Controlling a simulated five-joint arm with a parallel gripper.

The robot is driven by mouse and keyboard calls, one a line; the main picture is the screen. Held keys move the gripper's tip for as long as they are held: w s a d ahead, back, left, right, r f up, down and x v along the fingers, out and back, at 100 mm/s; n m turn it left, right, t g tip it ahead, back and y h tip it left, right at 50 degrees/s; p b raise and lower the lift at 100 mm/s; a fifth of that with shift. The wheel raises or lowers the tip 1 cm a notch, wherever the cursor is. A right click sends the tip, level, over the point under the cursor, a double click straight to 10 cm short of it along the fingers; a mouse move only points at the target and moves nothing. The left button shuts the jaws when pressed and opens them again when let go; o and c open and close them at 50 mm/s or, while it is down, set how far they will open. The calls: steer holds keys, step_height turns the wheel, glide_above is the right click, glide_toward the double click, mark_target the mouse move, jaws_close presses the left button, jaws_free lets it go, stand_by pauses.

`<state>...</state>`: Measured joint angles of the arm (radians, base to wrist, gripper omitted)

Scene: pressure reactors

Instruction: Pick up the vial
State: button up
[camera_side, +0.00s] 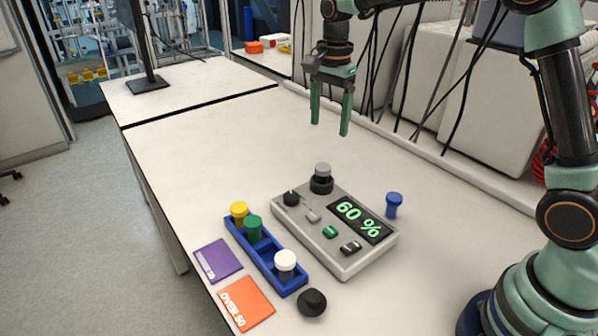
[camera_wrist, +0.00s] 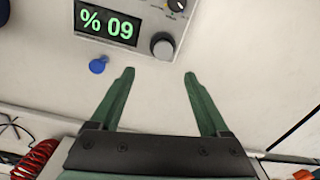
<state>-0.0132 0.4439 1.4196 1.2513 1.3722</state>
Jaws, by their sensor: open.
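My gripper (camera_side: 330,118) hangs open and empty above the back part of the table, fingers pointing down. In the wrist view its two green fingers (camera_wrist: 158,82) are spread apart with nothing between them. A blue-capped vial (camera_side: 393,205) stands alone on the table to the right of the reactor box; it also shows in the wrist view (camera_wrist: 98,65), left of the fingers. A blue rack (camera_side: 266,262) holds vials with yellow (camera_side: 239,210), green (camera_side: 252,226) and white (camera_side: 285,261) caps. The pictures do not show which vial is meant.
The grey reactor box (camera_side: 345,266) reads "60 %" and has a dark round knob-like part with a grey top (camera_side: 322,178). A black cap-like object (camera_side: 312,302) lies in front. A purple card (camera_side: 217,260) and an orange "OVER 50" card (camera_side: 246,301) lie left. The table's back is clear.

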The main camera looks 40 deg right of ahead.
mark_target(323, 166)
steer(key=shift+m, duration=0.5)
steer(key=f, duration=0.9)
steer(key=w+f, duration=0.1)
steer(key=f, duration=0.3)
steer(key=shift+f, duration=0.15)
jaws_close()
